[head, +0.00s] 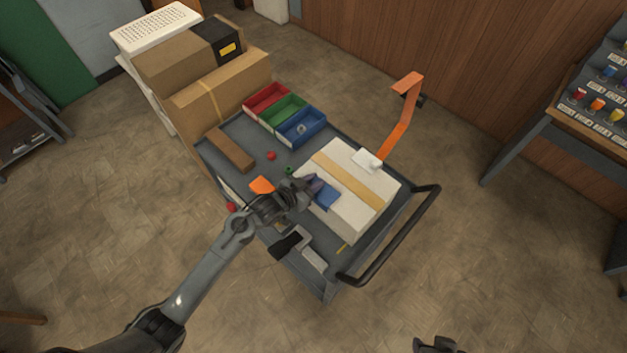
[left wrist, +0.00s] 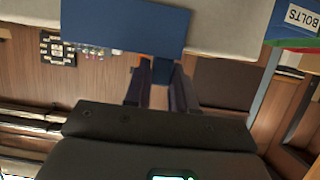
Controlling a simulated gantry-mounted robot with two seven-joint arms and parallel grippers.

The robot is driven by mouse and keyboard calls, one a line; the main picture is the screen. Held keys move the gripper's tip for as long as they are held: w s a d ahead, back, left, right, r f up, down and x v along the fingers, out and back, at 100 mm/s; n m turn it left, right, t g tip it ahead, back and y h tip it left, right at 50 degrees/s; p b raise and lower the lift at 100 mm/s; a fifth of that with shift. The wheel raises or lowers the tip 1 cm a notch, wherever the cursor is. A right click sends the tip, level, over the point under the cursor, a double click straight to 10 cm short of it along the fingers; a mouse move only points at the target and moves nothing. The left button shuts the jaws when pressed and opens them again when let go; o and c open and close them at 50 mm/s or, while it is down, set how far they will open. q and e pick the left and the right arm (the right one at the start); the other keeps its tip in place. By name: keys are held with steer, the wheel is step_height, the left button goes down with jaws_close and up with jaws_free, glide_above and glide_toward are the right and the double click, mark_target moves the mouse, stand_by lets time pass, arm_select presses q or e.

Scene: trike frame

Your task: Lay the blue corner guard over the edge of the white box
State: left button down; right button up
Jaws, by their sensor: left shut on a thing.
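The white box (head: 362,183) lies on the grey cart, with a tan strip across its top and a small white block on its far end. The blue corner guard (head: 327,199) shows at the box's left edge, over part of its top. My left gripper (head: 309,186) is shut on the guard's narrow tab, just left of the box. In the left wrist view the fingers (left wrist: 154,84) pinch this tab, and the guard's broad blue plate (left wrist: 125,25) overlaps the pale box side (left wrist: 220,25). I cannot tell whether guard and box touch. A dark part of my right gripper (head: 437,346) shows at the bottom edge.
Red, green and blue bins (head: 302,127) stand at the cart's back. A brown block (head: 230,149), an orange piece (head: 262,186) and small parts lie left of the box. An orange bent post (head: 402,122) rises behind it. The black cart handle (head: 408,240) is at right.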

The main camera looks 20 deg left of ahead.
arm_select(q)
steer(key=shift+f, duration=0.2)
steer(key=c, duration=0.9)
jaws_free()
steer(key=shift+o, duration=0.2)
steer(key=v, duration=1.1)
